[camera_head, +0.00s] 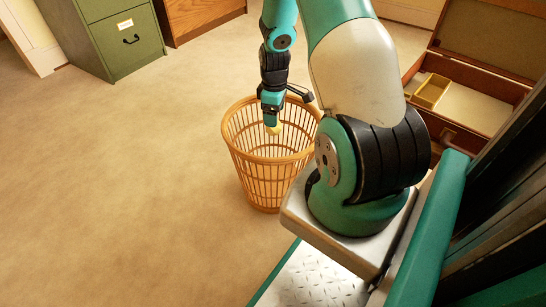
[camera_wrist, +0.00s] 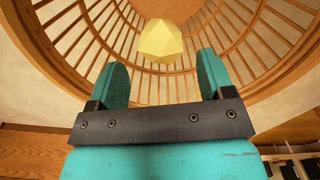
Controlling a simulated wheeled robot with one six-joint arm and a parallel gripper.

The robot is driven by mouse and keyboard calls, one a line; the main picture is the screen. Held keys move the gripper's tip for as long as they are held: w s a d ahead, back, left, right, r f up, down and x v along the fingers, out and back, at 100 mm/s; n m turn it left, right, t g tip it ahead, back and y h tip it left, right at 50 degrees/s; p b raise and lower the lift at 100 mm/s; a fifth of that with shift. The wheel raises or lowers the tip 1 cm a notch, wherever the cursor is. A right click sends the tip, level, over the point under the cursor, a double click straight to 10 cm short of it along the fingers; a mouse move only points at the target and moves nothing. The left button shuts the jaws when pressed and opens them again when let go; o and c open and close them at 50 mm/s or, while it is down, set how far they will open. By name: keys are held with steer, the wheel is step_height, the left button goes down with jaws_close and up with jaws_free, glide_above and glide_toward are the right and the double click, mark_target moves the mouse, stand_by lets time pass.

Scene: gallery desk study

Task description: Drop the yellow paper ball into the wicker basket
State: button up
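The wicker basket (camera_head: 268,165) stands upright on the floor, an open slatted bin with a round rim. My gripper (camera_head: 272,117) points down at the basket's mouth. In the wrist view my gripper (camera_wrist: 162,78) is open, with its two teal fingers apart. The yellow paper ball (camera_wrist: 161,41), small and faceted, shows beyond the fingertips, with a gap to each finger. It appears loose in the air, inside the basket's outline. In the head view the ball (camera_head: 273,129) shows just below the fingertips. The basket's slats (camera_wrist: 85,30) surround the ball in the wrist view.
A green filing cabinet (camera_head: 122,40) and a wooden cabinet (camera_head: 200,15) stand at the back. An open case (camera_head: 470,105) with a small yellow tray (camera_head: 431,91) lies at the right. The carpet (camera_head: 120,180) left of the basket is clear.

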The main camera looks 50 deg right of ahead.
steer(key=shift+o, duration=0.3)
step_height(320, 180, up, 17)
steer(key=p, duration=0.8)
steer(key=shift+r, duration=0.2)
steer(key=a+r+n+t+y, duration=0.1)
steer(key=a+r, duration=0.5)
steer(key=a, duration=0.6)
steer(key=a+r+y, duration=0.1)
steer(key=a+r, duration=0.5)
steer(key=a, duration=0.7)
steer(key=s+a+r+n+g+y, duration=0.1)
steer(key=s+a+r, duration=0.2)
steer(key=s+a, duration=0.45)
steer(key=s+a+r+n+y, duration=0.1)
steer(key=s+a+r, duration=0.1)
steer(key=s+a, duration=0.5)
step_height(320, 180, up, 37)
steer(key=d+p, duration=0.1)
steer(key=p, duration=3.5)
steer(key=shift+s+p, duration=0.35)
steer(key=shift+p, duration=0.05)
